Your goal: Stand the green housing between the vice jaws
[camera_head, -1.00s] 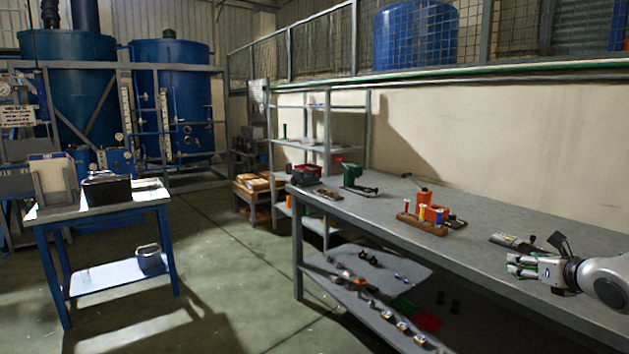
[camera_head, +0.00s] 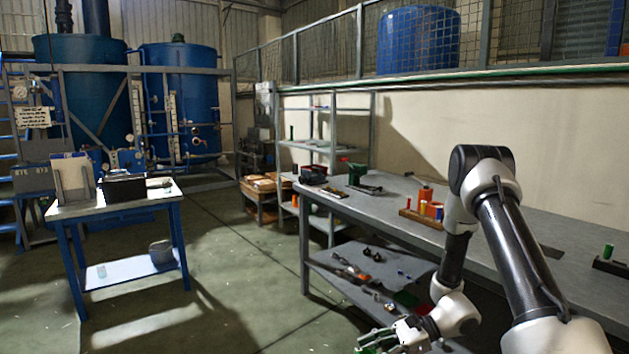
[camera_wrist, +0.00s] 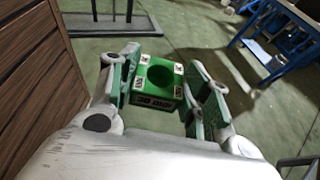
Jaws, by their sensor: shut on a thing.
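The green housing (camera_wrist: 158,80) is a box-shaped block with a round opening on top and pale labels at its corners and front. In the wrist view my gripper (camera_wrist: 163,84) is shut on it, one finger on either side. The housing is held above the floor. In the head view my gripper (camera_head: 380,343) is low at the bottom edge, in front of the bench, with only a little green showing at it. A small green device that looks like the vice (camera_head: 357,174) stands at the far left part of the bench top; its jaws are too small to make out.
The grey bench (camera_head: 395,187) runs along the wall, with a lower shelf (camera_head: 340,262) holding small parts. A wooden block with coloured cylinders (camera_head: 420,217) is on top. A blue table (camera_head: 120,204) stands at left. The floor between is clear.

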